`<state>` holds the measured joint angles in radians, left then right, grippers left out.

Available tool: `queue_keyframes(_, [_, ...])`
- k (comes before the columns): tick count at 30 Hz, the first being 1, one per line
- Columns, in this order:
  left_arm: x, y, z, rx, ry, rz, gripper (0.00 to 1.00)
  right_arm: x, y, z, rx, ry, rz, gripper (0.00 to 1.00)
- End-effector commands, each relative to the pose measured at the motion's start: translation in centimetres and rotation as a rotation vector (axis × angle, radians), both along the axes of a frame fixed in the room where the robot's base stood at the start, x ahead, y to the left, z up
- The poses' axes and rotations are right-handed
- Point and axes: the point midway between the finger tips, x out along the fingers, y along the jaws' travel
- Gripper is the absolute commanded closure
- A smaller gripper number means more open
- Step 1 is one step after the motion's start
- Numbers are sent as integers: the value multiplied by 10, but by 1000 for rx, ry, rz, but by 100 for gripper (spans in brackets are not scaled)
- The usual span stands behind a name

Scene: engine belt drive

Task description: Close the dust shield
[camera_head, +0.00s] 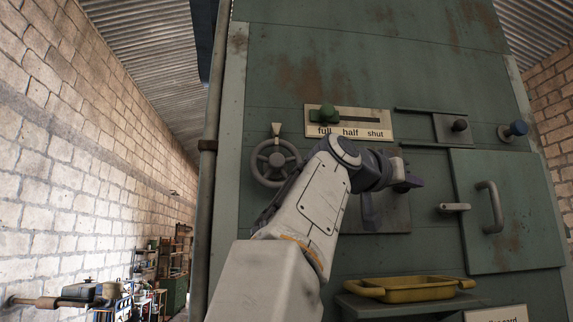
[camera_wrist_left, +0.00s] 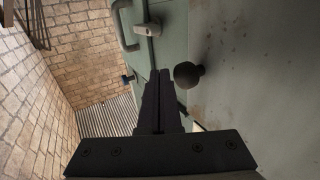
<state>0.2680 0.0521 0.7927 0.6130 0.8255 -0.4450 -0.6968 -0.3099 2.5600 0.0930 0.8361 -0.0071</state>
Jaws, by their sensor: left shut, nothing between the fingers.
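A small grey plate (camera_head: 445,128) with a dark round knob (camera_head: 459,125) sits under a thin rail on the green cabinet front; I take it for the dust shield, though no label shows. A dark ball knob (camera_wrist_left: 188,75) on a grey surface is just right of my fingers in the left wrist view. My left gripper (camera_head: 410,182) is in front of the cabinet, below and left of the plate's knob. Its fingers (camera_wrist_left: 160,78) are together with nothing between them. The arm hides part of another grey panel (camera_head: 396,217) behind it. My right gripper is not in view.
A slider with a green knob (camera_head: 325,115) stands at "full". A handwheel (camera_head: 273,163) is left of my wrist. A yellow tray (camera_head: 420,290) is below.

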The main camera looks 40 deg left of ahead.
Motion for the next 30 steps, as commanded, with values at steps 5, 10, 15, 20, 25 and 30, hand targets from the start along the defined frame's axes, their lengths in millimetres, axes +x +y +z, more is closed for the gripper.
queue_keyframes(5, [0,0,0,0,0,0,100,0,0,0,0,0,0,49])
queue_keyframes(10, [0,0,0,0,0,0,100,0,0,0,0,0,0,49])
queue_keyframes(15, [-12,3,-2,1,-2,3,100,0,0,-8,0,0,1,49])
queue_keyframes(20, [-42,9,-4,1,-3,6,100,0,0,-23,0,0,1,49])
queue_keyframes(25, [-76,14,-3,1,-3,6,100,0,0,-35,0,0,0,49])
queue_keyframes(30, [-96,18,-2,0,0,4,100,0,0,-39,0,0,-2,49])
